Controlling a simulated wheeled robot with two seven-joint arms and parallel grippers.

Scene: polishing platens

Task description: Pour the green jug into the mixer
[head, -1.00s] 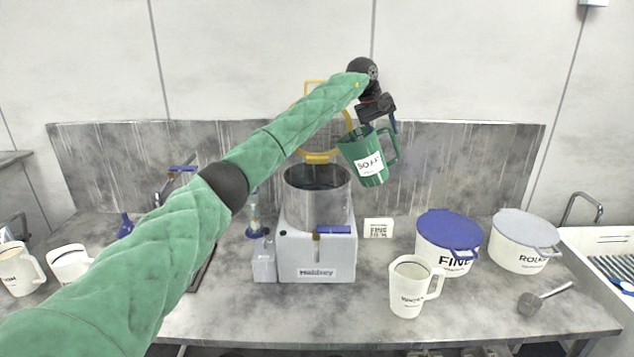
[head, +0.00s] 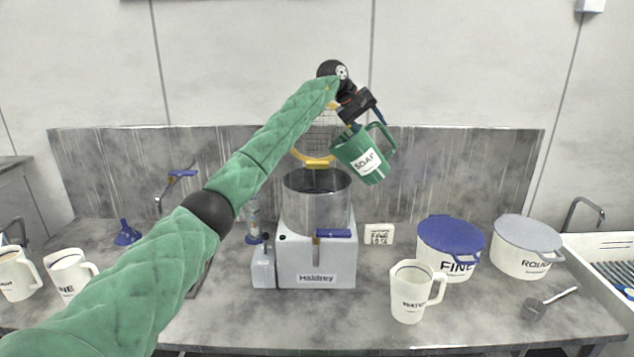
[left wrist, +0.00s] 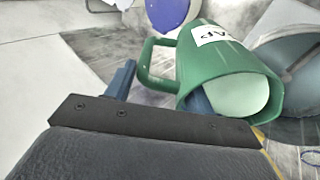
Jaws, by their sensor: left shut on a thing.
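The green jug (head: 363,158), labelled SOAP, hangs in the air above and to the right of the mixer bowl, tilted with its rim toward the upper left. My left gripper (head: 368,120) is shut on the jug near its rim and handle. The left wrist view shows the jug (left wrist: 205,62) with pale contents inside, and blue fingers of my left gripper (left wrist: 160,95) at it. No stream from the jug is visible. The mixer (head: 317,262) stands on the bench with its metal bowl (head: 316,205) open at the top. The bowl's inside is mostly dark. My right gripper is not in view.
A yellow-rimmed mesh guard (head: 314,162) stands behind the bowl, partly hidden. To the right are a white jug (head: 408,295), a blue-lidded FINE tub (head: 448,255), a ROUGH tub (head: 524,255) and a scoop (head: 535,308). White jugs (head: 68,272) and a blue funnel (head: 126,234) are at left.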

